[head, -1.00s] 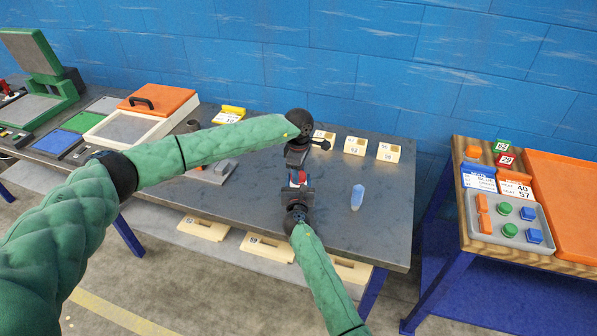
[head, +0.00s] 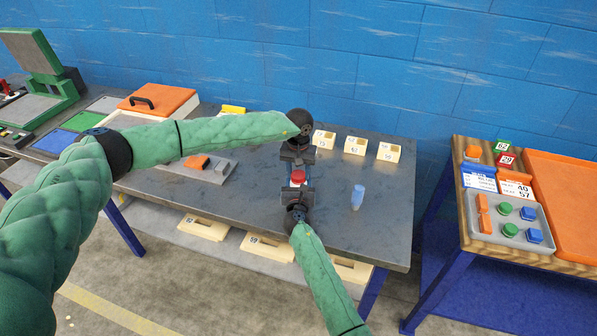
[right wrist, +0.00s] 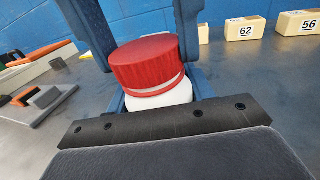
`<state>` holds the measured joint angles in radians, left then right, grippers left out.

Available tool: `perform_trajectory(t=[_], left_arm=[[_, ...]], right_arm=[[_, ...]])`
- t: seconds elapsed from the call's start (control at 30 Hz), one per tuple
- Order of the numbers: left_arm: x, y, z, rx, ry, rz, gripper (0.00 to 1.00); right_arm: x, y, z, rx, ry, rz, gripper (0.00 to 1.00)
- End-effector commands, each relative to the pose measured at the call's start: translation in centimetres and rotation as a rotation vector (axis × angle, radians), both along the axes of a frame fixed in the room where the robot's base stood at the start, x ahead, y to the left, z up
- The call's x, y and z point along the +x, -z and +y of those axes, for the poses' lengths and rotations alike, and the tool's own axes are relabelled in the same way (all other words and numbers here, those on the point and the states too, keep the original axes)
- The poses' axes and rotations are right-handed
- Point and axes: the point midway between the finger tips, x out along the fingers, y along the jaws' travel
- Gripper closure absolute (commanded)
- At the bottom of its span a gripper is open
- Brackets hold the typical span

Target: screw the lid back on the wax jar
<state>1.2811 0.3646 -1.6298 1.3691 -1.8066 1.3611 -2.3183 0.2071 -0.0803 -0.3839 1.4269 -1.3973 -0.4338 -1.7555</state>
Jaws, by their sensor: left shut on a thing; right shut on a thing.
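The wax jar's white body (right wrist: 165,96) shows in the right wrist view, low between blue fingers. Its red lid (right wrist: 145,62) sits on top, slightly tilted in the picture, with a thin pale line near its lower edge. The lid also shows in the head view (head: 298,177), between my two grippers. My right gripper (head: 298,187) is shut on the jar from the near side. My left gripper (head: 297,166) reaches in from the far side, shut on the lid. Fingers hide the jar's lower part, and the exact contact at the lid is hard to see.
A blue bottle (head: 357,197) stands on the grey table (head: 250,205) to the right. Several numbered cream blocks (head: 355,145) line the back. A grey tray (head: 190,168) with an orange piece lies left. A wooden side table (head: 467,225) stands right.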

Motion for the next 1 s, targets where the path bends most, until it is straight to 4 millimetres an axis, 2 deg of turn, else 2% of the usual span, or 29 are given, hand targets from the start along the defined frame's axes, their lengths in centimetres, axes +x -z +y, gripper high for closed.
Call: perform_trajectory(t=[0.2,0.4,0.8,0.83,0.93,1.0], left_arm=[[0.23,-0.13,0.12,0.001,0.309,-0.005,0.77],[0.24,-0.11,0.14,0.0,0.506,-0.004,0.77],[0.27,-0.1,0.18,0.001,0.552,-0.004,0.77],[0.27,-0.1,0.18,0.001,0.551,-0.004,0.52],[0.25,-0.08,0.15,0.0,0.551,-0.004,0.34],[0.2,-0.05,0.12,0.0,0.551,-0.003,0.34]], right_arm=[[-0.05,0.1,-0.05,0.0,0.001,0.001,1.0],[-0.06,0.1,-0.04,0.0,0.001,0.001,1.0],[-0.07,0.11,-0.04,0.0,0.001,0.001,1.0],[-0.07,0.11,-0.04,0.0,0.001,0.001,1.0],[-0.07,0.11,-0.04,0.0,0.001,0.001,1.0],[-0.06,0.12,-0.03,0.0,0.0,0.001,1.0]])
